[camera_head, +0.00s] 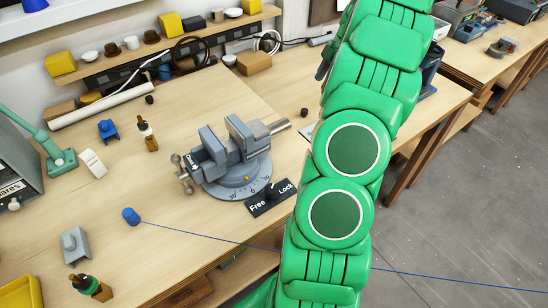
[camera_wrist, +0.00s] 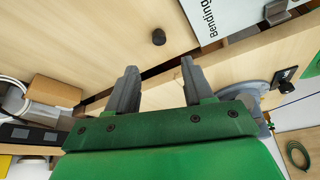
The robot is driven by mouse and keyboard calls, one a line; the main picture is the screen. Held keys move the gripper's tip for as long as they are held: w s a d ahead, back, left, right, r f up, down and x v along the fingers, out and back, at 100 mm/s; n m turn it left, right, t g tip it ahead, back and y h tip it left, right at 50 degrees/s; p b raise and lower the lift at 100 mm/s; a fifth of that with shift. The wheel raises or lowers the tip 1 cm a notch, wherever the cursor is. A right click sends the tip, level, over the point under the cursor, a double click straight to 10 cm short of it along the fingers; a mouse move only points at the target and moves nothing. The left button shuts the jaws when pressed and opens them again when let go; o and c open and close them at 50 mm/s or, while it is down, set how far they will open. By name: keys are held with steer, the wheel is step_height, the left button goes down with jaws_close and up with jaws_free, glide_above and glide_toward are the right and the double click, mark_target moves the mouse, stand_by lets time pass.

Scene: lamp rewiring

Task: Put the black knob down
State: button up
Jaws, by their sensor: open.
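A small black knob (camera_wrist: 158,37) rests on the wooden bench top in the wrist view, beyond my fingertips and not between them. What looks like the same knob (camera_head: 304,112) shows in the head view, just left of my green arm. My gripper (camera_wrist: 157,68) is open and empty, its two grey fingers apart on either side of the knob's line. Another small black piece (camera_head: 149,99) lies farther left on the bench.
A grey vise (camera_head: 232,160) stands mid-bench, with a Free/Lock plate (camera_head: 270,198) beside it. A white "Bending" sheet (camera_wrist: 210,18) lies near the knob. A blue line runs from a blue spool (camera_head: 131,215) across the bench front. A cardboard box (camera_wrist: 54,90) stands left in the wrist view.

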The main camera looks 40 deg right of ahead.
steer(key=s+a+r+m, duration=0.2)
steer(key=a+r, duration=0.1)
steer(key=a, duration=0.7)
steer(key=s+a+r+m+g+h, duration=0.1)
steer(key=s+a+r+m, duration=0.1)
steer(key=a, duration=0.9)
steer(key=s+a+r+m+g, duration=0.1)
steer(key=a+r, duration=0.3)
steer(key=a, duration=0.6)
steer(key=shift+s+a+r+m, duration=0.1)
steer(key=shift+s+a+m, duration=0.1)
steer(key=shift+s+m, duration=0.25)
steer(key=s+a+m+h, duration=0.1)
steer(key=s+a, duration=0.3)
steer(key=s, duration=0.4)
steer(key=s+a+f+m+g+h, duration=0.1)
steer(key=s+a+m, duration=0.3)
steer(key=s, duration=0.4)
steer(key=s+a+f+m+h, duration=0.1)
steer(key=s+a+m, duration=0.1)
steer(key=s+a, duration=0.3)
steer(key=s, duration=0.3)
steer(key=shift+f+m, duration=0.2)
steer(key=shift+m, duration=0.15)
